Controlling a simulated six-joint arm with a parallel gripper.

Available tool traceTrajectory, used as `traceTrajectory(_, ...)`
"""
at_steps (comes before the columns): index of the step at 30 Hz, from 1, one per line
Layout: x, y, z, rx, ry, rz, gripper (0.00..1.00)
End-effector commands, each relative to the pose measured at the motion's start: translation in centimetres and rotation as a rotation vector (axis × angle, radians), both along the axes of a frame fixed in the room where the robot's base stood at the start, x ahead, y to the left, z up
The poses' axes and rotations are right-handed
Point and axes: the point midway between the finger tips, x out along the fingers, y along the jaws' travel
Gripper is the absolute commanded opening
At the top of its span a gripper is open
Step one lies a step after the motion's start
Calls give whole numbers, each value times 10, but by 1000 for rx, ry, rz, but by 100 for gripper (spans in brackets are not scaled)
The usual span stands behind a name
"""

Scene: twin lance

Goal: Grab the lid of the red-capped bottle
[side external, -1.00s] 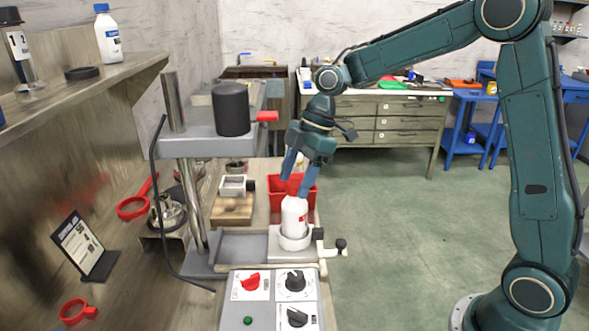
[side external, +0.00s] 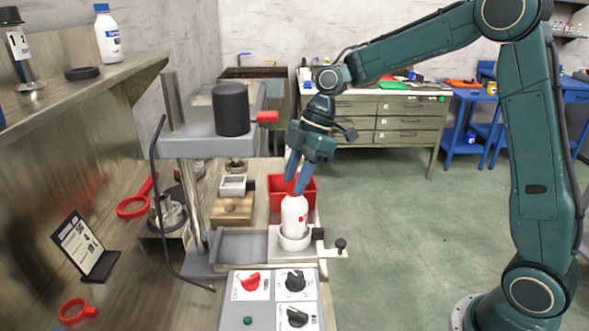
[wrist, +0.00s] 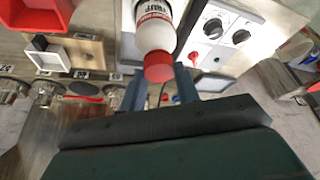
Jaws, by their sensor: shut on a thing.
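The white bottle (side external: 294,216) stands upright in a round pale holder (side external: 295,242) on the bench fixture. Its red cap (side external: 293,188) is on top. My gripper (side external: 296,184) reaches down from above with its blue fingers at either side of the cap, shut on it. In the wrist view the red cap (wrist: 158,68) lies between the two fingers (wrist: 160,86), with the white bottle (wrist: 153,24) beyond it. The fingers partly cover the cap in the side view.
A red bin (side external: 308,190) stands just behind the bottle. A press with a black cylinder (side external: 231,108) rises at left. A control panel (side external: 270,300) with knobs is in front. A clamp handle (side external: 340,244) sticks out right. A blue-capped bottle (side external: 107,38) stands on the shelf.

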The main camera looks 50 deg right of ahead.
Motion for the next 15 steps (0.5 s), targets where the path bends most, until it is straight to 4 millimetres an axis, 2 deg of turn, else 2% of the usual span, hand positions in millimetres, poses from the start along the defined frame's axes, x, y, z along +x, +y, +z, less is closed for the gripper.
traceTrajectory(8,1,0,14,1,-3,1,11)
traceTrajectory(15,1,0,47,0,-5,0,11)
